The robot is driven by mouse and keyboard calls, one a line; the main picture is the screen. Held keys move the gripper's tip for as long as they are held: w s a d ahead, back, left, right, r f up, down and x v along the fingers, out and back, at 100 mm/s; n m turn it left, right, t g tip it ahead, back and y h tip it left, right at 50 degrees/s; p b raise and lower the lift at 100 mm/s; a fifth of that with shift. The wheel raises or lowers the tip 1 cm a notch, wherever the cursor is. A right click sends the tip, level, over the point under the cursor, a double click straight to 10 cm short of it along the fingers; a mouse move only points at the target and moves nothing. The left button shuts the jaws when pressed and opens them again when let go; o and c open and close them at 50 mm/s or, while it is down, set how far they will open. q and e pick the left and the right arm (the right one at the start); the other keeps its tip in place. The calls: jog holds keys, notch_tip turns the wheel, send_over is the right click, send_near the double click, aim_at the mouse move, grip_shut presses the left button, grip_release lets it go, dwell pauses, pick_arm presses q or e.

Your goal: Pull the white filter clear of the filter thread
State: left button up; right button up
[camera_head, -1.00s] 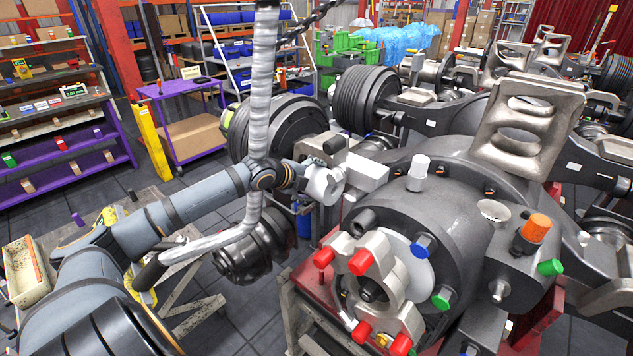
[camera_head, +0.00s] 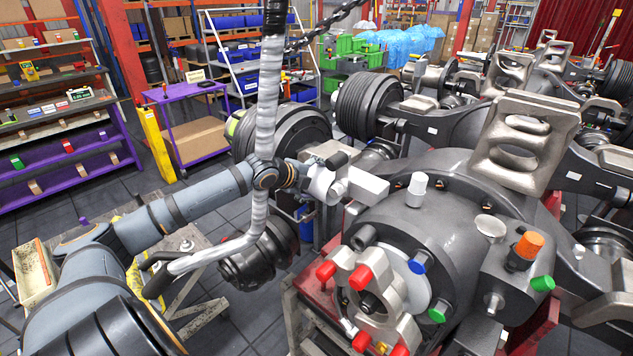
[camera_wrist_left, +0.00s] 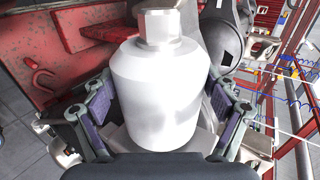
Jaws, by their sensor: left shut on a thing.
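The white filter (camera_wrist_left: 160,95) fills the middle of the left wrist view, a smooth cylinder with a tapered shoulder and a narrower hex-like end at the top. My left gripper (camera_wrist_left: 165,112) has one finger on each side of it and is shut on it. In the head view the filter (camera_head: 324,186) is small and partly covered by my left gripper (camera_head: 322,178). It appears close beside a pale rectangular block (camera_head: 368,187) on the axle. I cannot make out the filter thread, or whether the filter is apart from it. My right gripper is not in view.
The large grey axle housing (camera_head: 455,180) fills the right, with a flange bearing red-capped bolts (camera_head: 361,276) below the filter. A red stand (camera_wrist_left: 40,75) shows close by in the wrist view. A purple cart (camera_head: 185,92) stands behind on the left. Floor is visible between.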

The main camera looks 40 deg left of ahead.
aim_at(317, 169)
pick_arm(q)
jog(key=shift+r+p, duration=1.55)
jog(key=shift+r, duration=0.45)
jog(key=shift+f, duration=0.1)
